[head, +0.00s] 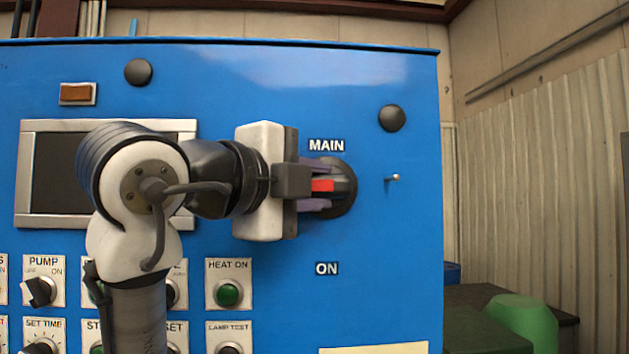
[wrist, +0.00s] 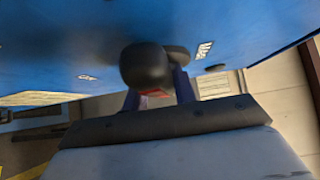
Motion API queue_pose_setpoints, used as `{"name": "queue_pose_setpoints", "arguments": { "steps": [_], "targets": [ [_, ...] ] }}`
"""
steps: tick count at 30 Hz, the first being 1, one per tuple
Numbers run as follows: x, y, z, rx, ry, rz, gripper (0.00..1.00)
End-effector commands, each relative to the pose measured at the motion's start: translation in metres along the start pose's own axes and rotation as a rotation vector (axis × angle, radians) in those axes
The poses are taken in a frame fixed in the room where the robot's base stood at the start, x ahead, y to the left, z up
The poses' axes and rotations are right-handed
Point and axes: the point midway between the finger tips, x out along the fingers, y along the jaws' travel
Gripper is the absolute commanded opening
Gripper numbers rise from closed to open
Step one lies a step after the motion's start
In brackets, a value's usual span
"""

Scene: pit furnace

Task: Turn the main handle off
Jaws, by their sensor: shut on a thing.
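The main handle (head: 345,186) is a dark rotary knob with a red part, on a blue panel below the MAIN label (head: 326,145) and above the ON label (head: 327,268). My gripper (head: 325,185) comes from the left, its two purplish fingers above and below the handle, shut on it. The handle looks roughly level in the head view; the gripper hides part of it. In the wrist view the dark rounded end of the handle (wrist: 146,66) stands at my fingers (wrist: 157,88), with a bit of red between them.
The blue panel (head: 400,265) carries a screen (head: 60,175), a pump switch (head: 40,290), a green heat button (head: 228,293) and several other controls around my arm. A small metal peg (head: 393,177) sticks out right of the handle. A green object (head: 525,320) stands at lower right.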

Motion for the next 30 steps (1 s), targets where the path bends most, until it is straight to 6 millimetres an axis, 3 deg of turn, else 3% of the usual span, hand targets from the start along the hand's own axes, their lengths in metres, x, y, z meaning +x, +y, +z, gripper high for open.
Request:
{"name": "queue_pose_setpoints", "arguments": {
  "steps": [10, 11, 16, 25, 30],
  "targets": [
    [0.001, 0.001, -0.001, 0.008, 0.001, 0.006, 0.0],
    [0.001, 0.0, -0.001, 0.008, 0.001, 0.006, 0.29],
    [0.001, 0.0, -0.001, 0.007, 0.001, 0.005, 0.49],
    [-0.002, 0.0, 0.0, 0.005, 0.0, 0.003, 0.49],
    [-0.021, 0.002, 0.0, 0.007, -0.002, 0.0, 0.49]
  ]
}}
